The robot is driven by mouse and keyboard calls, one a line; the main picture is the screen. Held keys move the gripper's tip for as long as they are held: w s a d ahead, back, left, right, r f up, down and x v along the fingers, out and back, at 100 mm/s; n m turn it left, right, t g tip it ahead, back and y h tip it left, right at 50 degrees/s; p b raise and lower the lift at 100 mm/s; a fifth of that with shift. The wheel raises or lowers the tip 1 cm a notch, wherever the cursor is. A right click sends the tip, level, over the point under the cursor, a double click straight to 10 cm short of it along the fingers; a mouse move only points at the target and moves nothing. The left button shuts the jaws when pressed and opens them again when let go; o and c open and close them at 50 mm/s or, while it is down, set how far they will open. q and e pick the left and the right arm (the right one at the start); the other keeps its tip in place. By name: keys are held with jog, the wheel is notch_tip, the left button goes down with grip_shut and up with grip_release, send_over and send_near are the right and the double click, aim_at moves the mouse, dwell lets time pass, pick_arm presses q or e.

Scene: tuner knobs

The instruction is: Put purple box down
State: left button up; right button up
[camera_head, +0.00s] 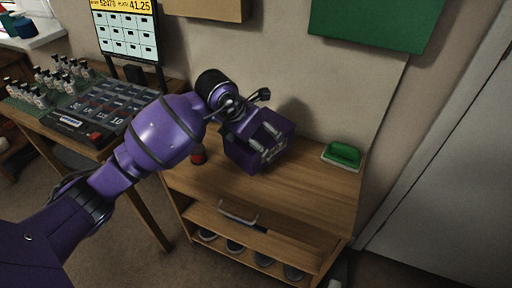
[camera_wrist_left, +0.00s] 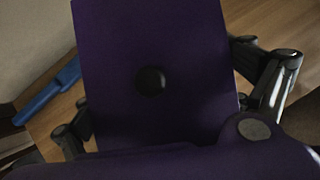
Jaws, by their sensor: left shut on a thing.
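The purple box (camera_head: 245,155) is at the wooden cabinet's top, near its back left part, in the head view. My left gripper (camera_head: 268,140) is over it and shut on it, with fingers across the box. In the left wrist view the box (camera_wrist_left: 150,40) fills the middle, with a round black knob on its face. The left gripper's fingers show on both sides of it (camera_wrist_left: 170,105). I cannot tell whether the box's underside touches the cabinet top. My right gripper is not in view.
The wooden cabinet top (camera_head: 310,185) is clear at the front and right. A green and white brush or sponge (camera_head: 342,155) lies at its right back. A red and dark object (camera_head: 198,155) stands at its left edge. A desk with a keypad panel (camera_head: 95,110) and several small bottles is at left.

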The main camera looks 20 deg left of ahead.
pick_arm(q)
jog(key=shift+w+a+f+b, duration=0.1)
jog(key=shift+w+f+b, duration=0.05)
jog(key=shift+f, duration=0.75)
jog(key=shift+w+f+b, duration=0.1)
jog(key=shift+f+b, duration=0.05)
jog(key=shift+f, duration=0.7)
jog(key=shift+f, duration=0.1)
jog(key=o, duration=1.3)
